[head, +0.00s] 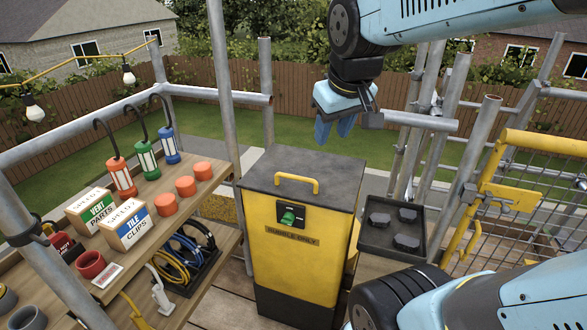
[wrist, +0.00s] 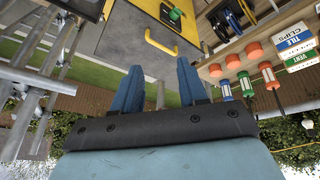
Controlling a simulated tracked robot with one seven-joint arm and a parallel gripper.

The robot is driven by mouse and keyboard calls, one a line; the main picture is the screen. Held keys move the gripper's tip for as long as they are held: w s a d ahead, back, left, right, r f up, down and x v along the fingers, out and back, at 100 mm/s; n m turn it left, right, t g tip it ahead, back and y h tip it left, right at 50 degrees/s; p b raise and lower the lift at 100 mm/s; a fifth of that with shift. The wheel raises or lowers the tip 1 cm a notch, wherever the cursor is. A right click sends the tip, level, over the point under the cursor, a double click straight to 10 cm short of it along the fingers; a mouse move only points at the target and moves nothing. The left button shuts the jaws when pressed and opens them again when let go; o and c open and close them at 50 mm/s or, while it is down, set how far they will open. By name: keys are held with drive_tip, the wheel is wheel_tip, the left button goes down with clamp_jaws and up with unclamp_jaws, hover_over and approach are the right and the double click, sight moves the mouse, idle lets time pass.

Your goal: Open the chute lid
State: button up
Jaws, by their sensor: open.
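The yellow rubble chute (head: 300,245) stands in the middle of the head view. Its dark grey lid (head: 335,178) lies flat and shut on top, with a yellow handle (head: 297,183) near the front edge. A green latch (head: 288,217) sits on a dark plate on the front face below the lid. My gripper (head: 335,130) is open and empty, above and behind the lid, apart from it. In the wrist view my two blue fingers (wrist: 158,85) are spread, with the lid (wrist: 125,45) and handle (wrist: 160,45) beyond them.
A wooden shelf (head: 185,200) on the left holds lanterns, orange caps and boxes labelled vent parts (head: 92,211) and tile clips (head: 127,226). Scaffold poles (head: 225,90) and a yellow mesh gate (head: 535,185) stand around.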

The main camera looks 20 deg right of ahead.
drive_tip(key=w+f+n+g, duration=0.2)
drive_tip(key=w+f+n, duration=0.25)
drive_tip(key=w, duration=0.65)
drive_tip(key=n+g+h, duration=0.1)
drive_tip(key=n, duration=0.3)
approach(298, 177)
drive_tip(key=f, duration=0.2)
drive_tip(key=w+f, duration=0.1)
drive_tip(key=f, duration=0.5)
drive_tip(key=shift+w+d+f, duration=0.1)
drive_tip(key=shift+w+d, duration=0.15)
drive_tip(key=shift+d, duration=0.1)
drive_tip(key=shift+c, duration=0.2)
clamp_jaws()
